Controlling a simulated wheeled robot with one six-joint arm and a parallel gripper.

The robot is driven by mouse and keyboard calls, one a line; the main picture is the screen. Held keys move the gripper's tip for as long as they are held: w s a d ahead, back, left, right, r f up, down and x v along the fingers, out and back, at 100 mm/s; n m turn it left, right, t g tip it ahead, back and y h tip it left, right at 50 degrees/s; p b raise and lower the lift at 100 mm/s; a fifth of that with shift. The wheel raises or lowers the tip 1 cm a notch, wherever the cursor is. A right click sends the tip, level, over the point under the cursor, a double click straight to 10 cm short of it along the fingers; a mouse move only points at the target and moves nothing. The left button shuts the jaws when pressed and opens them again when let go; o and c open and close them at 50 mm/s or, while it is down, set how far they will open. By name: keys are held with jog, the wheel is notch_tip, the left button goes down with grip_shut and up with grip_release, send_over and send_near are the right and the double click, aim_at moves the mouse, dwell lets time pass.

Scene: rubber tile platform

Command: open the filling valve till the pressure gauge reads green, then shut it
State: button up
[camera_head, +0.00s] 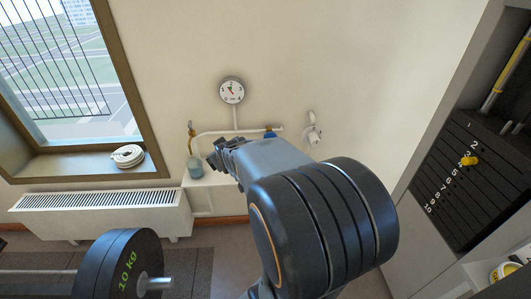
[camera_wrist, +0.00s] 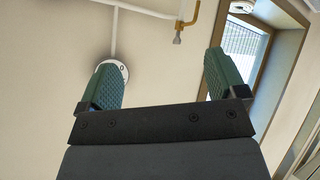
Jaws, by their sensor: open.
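The round white pressure gauge (camera_head: 232,91) is on the wall above a white pipe (camera_head: 236,117). In the head view its needle points up and a little left; its colour zones are too small to read. In the wrist view the gauge (camera_wrist: 124,72) is partly hidden behind the left finger. A small blue handle (camera_head: 270,134) on the pipe shows just above my arm; I cannot tell surely that it is the filling valve. My gripper (camera_wrist: 160,58) is open and empty, apart from the pipework. In the head view my gripper (camera_head: 222,152) is in front of the wall below the gauge.
A white fitting (camera_head: 313,129) is to the right.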

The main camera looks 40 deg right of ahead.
jog(key=d+f+t+h+b, duration=0.2)
jog(key=d+f+h+b, duration=0.35)
jog(key=d, duration=0.55)
jog(key=d+f+t+h+b, duration=0.2)
jog(key=d+f+b, duration=0.4)
jog(key=d+f, duration=0.3)
jog(key=x, duration=0.4)
jog(key=b+x, duration=0.1)
jog(key=x, duration=0.4)
jog(key=r+b+x, duration=0.1)
jog(key=x, duration=0.4)
jog(key=shift+s+d, duration=0.25)
jog(key=shift+d, duration=0.1)
jog(key=shift+c, duration=0.4)
jog(key=c, duration=0.8)
jog(key=shift+c, duration=0.2)
